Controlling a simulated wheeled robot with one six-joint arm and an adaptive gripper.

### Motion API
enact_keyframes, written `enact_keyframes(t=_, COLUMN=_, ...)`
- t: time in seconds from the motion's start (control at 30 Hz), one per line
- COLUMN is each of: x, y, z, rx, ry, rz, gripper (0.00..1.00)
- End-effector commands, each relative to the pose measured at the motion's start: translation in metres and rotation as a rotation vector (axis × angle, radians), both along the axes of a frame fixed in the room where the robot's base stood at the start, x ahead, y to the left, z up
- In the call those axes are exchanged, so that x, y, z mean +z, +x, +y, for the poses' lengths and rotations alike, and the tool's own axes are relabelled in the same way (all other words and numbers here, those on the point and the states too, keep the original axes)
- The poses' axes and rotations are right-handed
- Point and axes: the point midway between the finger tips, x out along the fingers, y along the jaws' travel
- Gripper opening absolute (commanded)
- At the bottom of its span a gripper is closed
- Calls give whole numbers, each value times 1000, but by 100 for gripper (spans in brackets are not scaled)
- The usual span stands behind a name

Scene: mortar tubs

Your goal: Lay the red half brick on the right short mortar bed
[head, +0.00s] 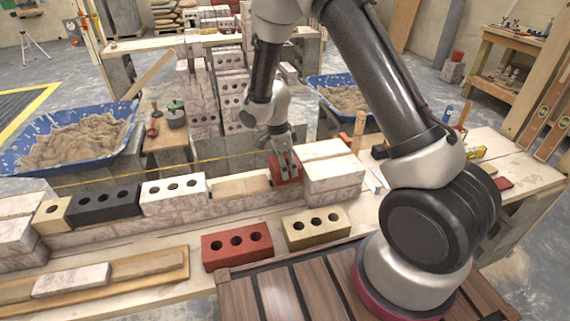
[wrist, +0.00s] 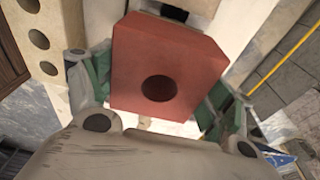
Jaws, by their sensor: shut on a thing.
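The red half brick (head: 289,172) is held in my gripper (head: 284,160), at the right end of the wall row, just left of the pale brick stack (head: 333,176). In the wrist view the half brick (wrist: 168,58) shows one dark hole, and green finger pads of my gripper (wrist: 152,88) close on its two sides. A tan mortar bed (head: 240,185) lies bare between the white brick and the half brick. The right short mortar bed is not clearly seen; the half brick and gripper cover that spot. I cannot tell whether the half brick touches it.
The row holds a white three-hole brick (head: 173,192), a black brick (head: 104,204) and a tan half brick (head: 51,216). A whole red brick (head: 237,246) and a yellow brick (head: 316,229) lie in front. A yellow string (head: 150,169) runs behind the row.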

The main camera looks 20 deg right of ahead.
Motion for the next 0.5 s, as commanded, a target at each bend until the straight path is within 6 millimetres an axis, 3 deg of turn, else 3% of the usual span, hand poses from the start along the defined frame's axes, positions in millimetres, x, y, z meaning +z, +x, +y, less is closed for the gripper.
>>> enact_keyframes(t=0.5, x=-5, y=0, z=0, rx=0, ry=0, rz=-1, gripper=29)
